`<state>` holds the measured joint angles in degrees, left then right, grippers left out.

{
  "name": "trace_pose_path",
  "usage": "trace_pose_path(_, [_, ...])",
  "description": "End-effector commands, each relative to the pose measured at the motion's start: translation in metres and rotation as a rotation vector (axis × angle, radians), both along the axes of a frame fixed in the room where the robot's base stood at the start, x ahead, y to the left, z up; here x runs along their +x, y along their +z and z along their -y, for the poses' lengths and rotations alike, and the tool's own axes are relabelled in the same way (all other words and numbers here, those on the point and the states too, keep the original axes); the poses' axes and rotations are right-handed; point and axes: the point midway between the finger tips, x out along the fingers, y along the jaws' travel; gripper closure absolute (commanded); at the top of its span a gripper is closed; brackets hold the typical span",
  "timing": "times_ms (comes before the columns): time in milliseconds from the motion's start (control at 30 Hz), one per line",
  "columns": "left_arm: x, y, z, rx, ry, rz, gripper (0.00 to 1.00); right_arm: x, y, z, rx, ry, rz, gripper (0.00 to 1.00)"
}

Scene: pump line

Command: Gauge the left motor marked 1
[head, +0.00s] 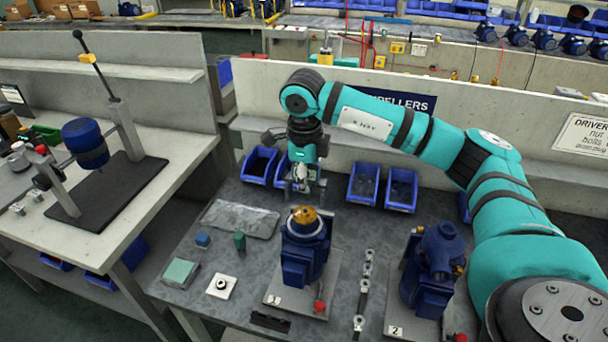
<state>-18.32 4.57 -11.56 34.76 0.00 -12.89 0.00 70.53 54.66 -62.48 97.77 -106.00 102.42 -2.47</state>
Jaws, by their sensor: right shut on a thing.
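The left motor (305,252) is dark blue and stands upright on a grey plate (277,292) marked 1. A brass-coloured part (304,215) sits on its top, and a red knob (319,305) is at the plate's front. My right gripper (300,188) is behind and above this motor, in front of the blue bins. It is shut on a small, pale grey metallic thing; fingers hide much of it, and I cannot tell what it is. It is apart from the motor in the picture. My left gripper is out of view.
A second blue motor (433,268) stands on a plate marked 2 at right. A strip with metal parts (361,296) lies between the motors. A grey mat (240,219), small blocks (180,272) and a white square piece (221,286) lie left. Blue bins (363,183) line the back.

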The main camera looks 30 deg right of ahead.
Motion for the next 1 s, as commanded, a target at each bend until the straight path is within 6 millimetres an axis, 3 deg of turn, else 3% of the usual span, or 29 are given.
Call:
trace_pose_path(133, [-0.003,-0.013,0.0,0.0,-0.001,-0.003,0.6,0.0,-0.02,0.0,-0.001,0.0,-0.001,1.0])
trace_pose_path(433, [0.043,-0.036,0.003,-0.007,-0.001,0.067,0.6,0.0,-0.054,0.0,0.001,0.0,0.001,1.0])
trace_pose_path(700, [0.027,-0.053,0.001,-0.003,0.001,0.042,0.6,0.001,-0.075,0.0,0.001,0.0,0.001,1.0])
trace_pose_path(1000, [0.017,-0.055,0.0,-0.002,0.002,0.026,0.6,0.001,-0.077,0.0,0.0,0.001,0.0,1.0])
